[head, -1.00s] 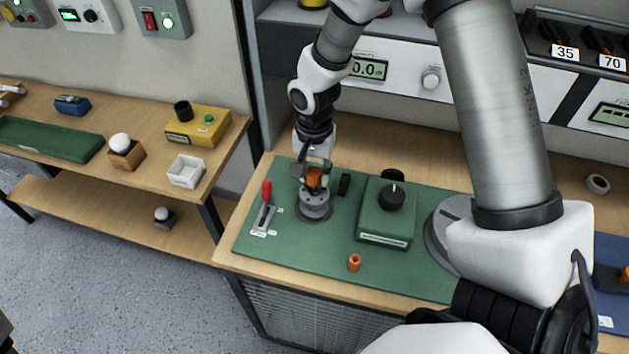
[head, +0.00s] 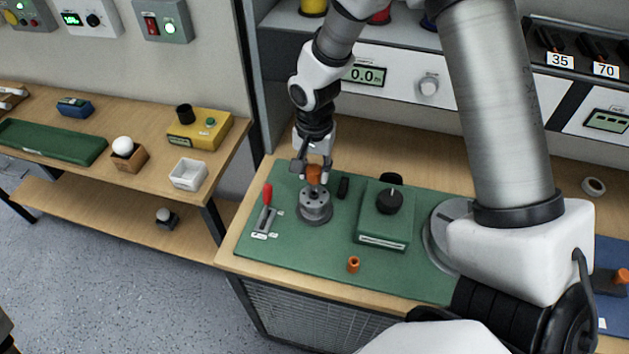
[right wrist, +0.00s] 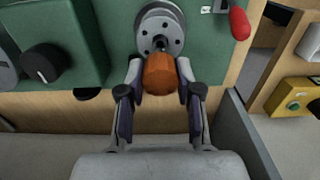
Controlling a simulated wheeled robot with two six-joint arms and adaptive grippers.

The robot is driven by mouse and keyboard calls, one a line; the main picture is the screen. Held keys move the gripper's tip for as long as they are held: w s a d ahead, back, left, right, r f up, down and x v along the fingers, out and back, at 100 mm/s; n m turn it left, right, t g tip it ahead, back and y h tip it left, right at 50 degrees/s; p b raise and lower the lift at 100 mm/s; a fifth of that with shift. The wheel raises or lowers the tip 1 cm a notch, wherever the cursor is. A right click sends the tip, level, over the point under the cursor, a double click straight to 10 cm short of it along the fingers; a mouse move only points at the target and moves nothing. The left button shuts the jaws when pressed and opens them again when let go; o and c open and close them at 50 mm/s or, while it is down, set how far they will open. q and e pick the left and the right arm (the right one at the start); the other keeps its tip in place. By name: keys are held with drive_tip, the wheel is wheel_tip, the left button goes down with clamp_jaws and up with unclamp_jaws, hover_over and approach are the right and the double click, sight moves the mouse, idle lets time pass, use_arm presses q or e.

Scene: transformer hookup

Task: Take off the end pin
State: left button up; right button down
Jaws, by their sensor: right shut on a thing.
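The end pin, an orange knob-like piece (head: 314,173), is between the fingers of my right gripper (head: 313,172). In the right wrist view the orange piece (right wrist: 161,74) sits between the two fingertips of my right gripper (right wrist: 162,80), which is shut on it. It is just above a round grey fixture (head: 315,207) with holes in its top face. The fixture (right wrist: 159,20) also shows in the right wrist view, partly behind the piece. Whether the piece's lower end is clear of the fixture I cannot tell for sure. My left gripper is not in view.
The fixture stands on a green board (head: 290,245) with a red-handled lever (head: 267,196), a green box with a black knob (head: 387,215) and a small loose orange piece (head: 353,265). A side bench (head: 130,184) holds a white open box (head: 188,174).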

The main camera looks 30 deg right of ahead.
wheel_tip(320, 180, up, 5)
drive_tip(key=p, duration=0.4)
